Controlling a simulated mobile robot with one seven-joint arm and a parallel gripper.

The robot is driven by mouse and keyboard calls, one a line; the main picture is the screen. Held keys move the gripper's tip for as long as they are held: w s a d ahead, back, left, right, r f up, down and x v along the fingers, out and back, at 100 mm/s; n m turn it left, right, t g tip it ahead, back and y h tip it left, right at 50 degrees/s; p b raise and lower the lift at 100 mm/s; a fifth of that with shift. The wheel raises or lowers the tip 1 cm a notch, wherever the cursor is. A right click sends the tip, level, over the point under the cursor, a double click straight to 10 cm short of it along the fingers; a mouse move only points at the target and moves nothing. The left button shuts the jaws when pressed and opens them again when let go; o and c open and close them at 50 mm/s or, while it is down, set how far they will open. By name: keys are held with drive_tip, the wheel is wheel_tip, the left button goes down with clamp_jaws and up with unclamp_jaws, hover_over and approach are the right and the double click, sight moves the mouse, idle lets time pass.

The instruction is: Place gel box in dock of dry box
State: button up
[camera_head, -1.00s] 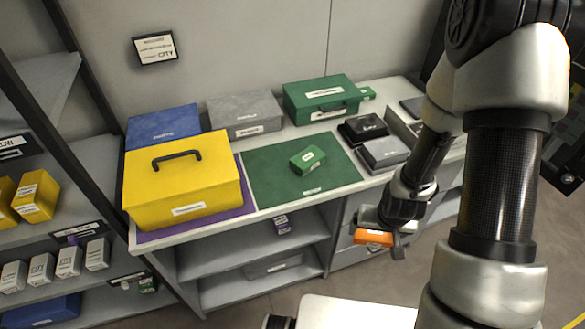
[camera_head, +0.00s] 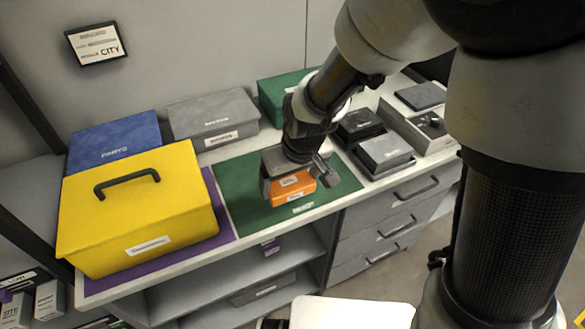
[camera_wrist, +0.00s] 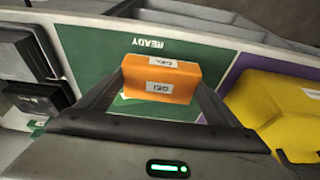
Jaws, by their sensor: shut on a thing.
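My gripper (camera_head: 290,187) is shut on the orange gel box (camera_head: 293,191), over the front part of the green mat (camera_head: 235,190). In the wrist view the gel box (camera_wrist: 160,80) sits between the two fingers, its white "GEL" label showing. The mat (camera_wrist: 85,42) reads "READY" along its edge there. I cannot tell whether the box touches the mat. No box can be read as the dry box; most labels are too small, and no dock is clearly visible.
A yellow case (camera_head: 140,215) stands on a purple mat (camera_head: 215,210) at left. Blue (camera_head: 115,140), grey (camera_head: 213,115) and green (camera_head: 275,92) boxes line the back. Dark (camera_head: 358,126) and grey (camera_head: 385,152) small boxes and a grey tray (camera_head: 440,143) stand at right. Drawers lie below.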

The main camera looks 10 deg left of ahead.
sight(290, 206)
drive_tip(key=shift+f+b, duration=0.35)
drive_tip(key=shift+f, duration=2.45)
drive_tip(key=shift+f, duration=0.2)
drive_tip(key=o, duration=1.1)
drive_tip(key=shift+r, duration=0.15)
